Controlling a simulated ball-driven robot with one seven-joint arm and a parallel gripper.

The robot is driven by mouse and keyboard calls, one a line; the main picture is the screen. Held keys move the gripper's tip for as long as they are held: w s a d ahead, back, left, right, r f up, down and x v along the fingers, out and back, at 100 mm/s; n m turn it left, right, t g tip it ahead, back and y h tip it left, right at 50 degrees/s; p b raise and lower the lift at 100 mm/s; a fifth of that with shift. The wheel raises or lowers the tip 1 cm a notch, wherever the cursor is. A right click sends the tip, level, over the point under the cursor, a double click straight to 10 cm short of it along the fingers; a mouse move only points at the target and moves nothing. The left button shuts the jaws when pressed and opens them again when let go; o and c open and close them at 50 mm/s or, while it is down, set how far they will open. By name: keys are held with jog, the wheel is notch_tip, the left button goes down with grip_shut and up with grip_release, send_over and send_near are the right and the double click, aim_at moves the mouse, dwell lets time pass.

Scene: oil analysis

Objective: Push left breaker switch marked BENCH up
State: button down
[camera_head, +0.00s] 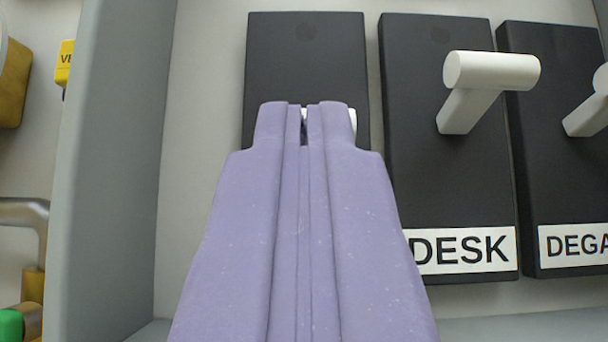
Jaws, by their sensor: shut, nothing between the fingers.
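The left breaker (305,55) is a black plate at the left end of a row of breakers. My purple gripper (304,112) is shut and empty, and its tips are in front of this plate. Small bits of a white switch handle (353,118) show beside and between the fingertips. Most of that handle is hidden behind the fingers, so I cannot tell its tilt or whether the tips touch it. The lower part of the plate and any label on it are hidden by my gripper.
The DESK breaker (420,90), with a white handle (492,75), stands just right of my gripper. Another breaker (545,100), labelled DEGA and cut off, is at the right edge. A grey panel wall (115,170) rises on the left. Brass fittings (14,80) lie beyond it.

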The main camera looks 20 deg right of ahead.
jog(key=shift+s+r+g+p, duration=0.25)
jog(key=shift+r+g+p, duration=0.2)
jog(key=shift+g+p, duration=0.05)
jog(key=g+p, duration=0.1)
jog(key=p, duration=0.1)
jog(key=r+g+y+p, duration=0.1)
jog(key=shift+s+a+r+g+p, duration=0.15)
jog(key=shift+s+g+p, duration=0.2)
jog(key=shift+g, duration=0.05)
dwell(1.1)
